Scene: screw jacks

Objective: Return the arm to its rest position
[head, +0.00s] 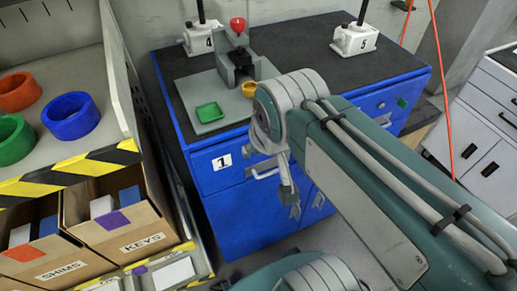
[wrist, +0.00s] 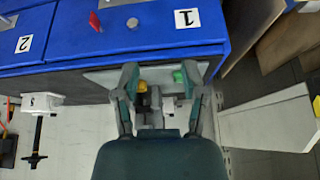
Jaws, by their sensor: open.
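My arm (head: 365,185) reaches in from the lower right in the head view. It bends at a grey joint in front of the blue workbench (head: 245,222). Grey metal parts hang below that joint, but I cannot make out the fingertips there. In the wrist view my gripper (wrist: 160,72) is open, its two fingers spread apart with nothing held between them. Beyond the fingers, a yellow cup (wrist: 142,86) and a green tray (wrist: 180,77) show, apart from my gripper as far as I can tell.
The bench's black top (head: 300,50) carries a grey fixture with a red knob (head: 238,25) and numbered screw jacks (head: 354,38). A shelf with coloured rings (head: 70,115) and a striped edge stands at left, above cardboard boxes (head: 125,220). A white drawer cabinet (head: 485,120) stands at right.

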